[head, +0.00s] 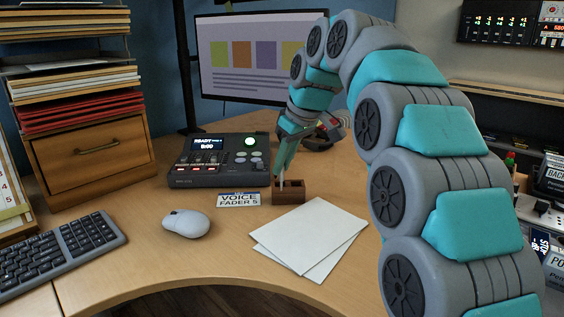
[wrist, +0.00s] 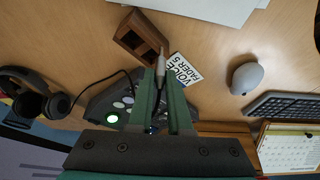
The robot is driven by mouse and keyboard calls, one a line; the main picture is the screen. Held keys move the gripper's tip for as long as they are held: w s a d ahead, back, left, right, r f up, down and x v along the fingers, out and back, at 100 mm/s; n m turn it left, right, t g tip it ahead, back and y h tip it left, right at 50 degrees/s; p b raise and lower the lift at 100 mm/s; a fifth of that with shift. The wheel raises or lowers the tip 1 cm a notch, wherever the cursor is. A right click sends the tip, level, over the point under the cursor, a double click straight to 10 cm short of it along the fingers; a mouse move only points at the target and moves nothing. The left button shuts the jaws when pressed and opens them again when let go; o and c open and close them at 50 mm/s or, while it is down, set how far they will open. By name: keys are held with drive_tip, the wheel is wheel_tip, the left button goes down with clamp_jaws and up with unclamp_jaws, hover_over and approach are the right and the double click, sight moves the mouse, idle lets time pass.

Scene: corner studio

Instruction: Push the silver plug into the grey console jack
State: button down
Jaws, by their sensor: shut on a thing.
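My gripper (head: 284,165) points down at the small wooden block. In the wrist view its green fingers (wrist: 163,88) are closed around the silver plug (wrist: 161,64). The plug's free end overlaps the edge of the wooden block (wrist: 129,42), which has open square slots; I cannot tell whether the tip is inside a slot or just above it. A dark cable runs back between the fingers. The grey console (head: 190,175) stands behind and left of the block, with a lit screen and a green button. I cannot make out its jack.
A name card (head: 238,199) reading "VOICE FADER 5" lies before the console. White paper sheets (head: 325,225), a mouse (head: 186,223) and a keyboard (head: 60,258) lie on the desk. Headphones (wrist: 30,95) show beside the console. A monitor (head: 255,55) stands behind.

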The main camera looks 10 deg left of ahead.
drive_tip(key=s+d+b, duration=0.1)
drive_tip(key=s+d, duration=0.1)
drive_tip(key=s, duration=0.4)
drive_tip(key=s+d+r, duration=0.1)
drive_tip(key=s+d, duration=0.1)
drive_tip(key=s, duration=0.5)
drive_tip(key=shift+d+b, duration=0.35)
drive_tip(key=shift+w+r, duration=0.1)
drive_tip(key=shift+r, duration=0.05)
